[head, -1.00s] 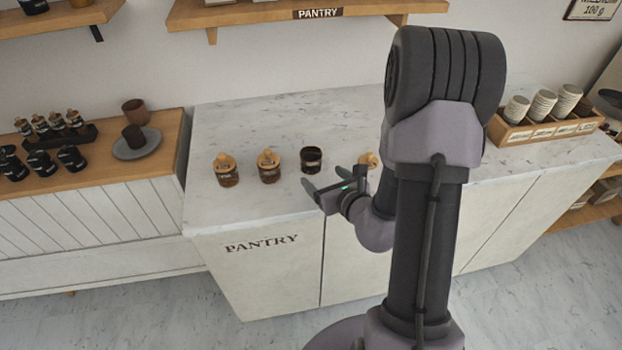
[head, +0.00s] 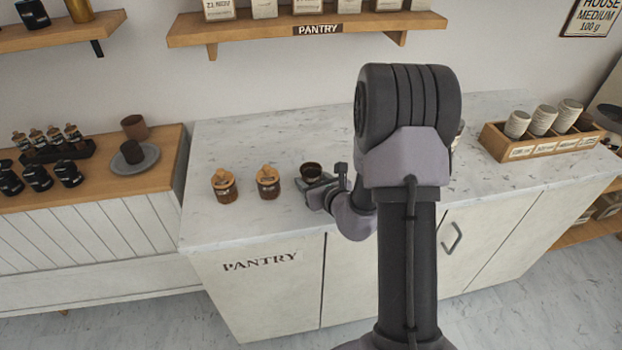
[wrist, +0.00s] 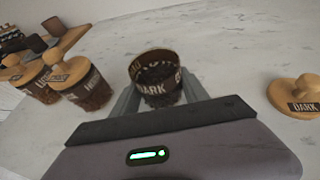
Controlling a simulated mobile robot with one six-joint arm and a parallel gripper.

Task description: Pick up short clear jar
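The short clear jar (wrist: 158,88) has no lid on, is marked DARK and holds dark contents. In the head view the jar (head: 312,170) stands upright on the marble counter. My gripper (wrist: 158,95) is open, low over the counter, with one finger on each side of the jar. In the head view my gripper (head: 322,182) is at the jar's near side and hides its lower part. I see no clear sign that the fingers press on the glass.
Two jars with wooden lids (head: 224,185) (head: 268,182) stand left of the jar. A wooden lid marked DARK (wrist: 300,97) lies to the right in the wrist view. A wooden cup crate (head: 520,153) stands at the counter's right. A pantry shelf (head: 290,28) hangs above.

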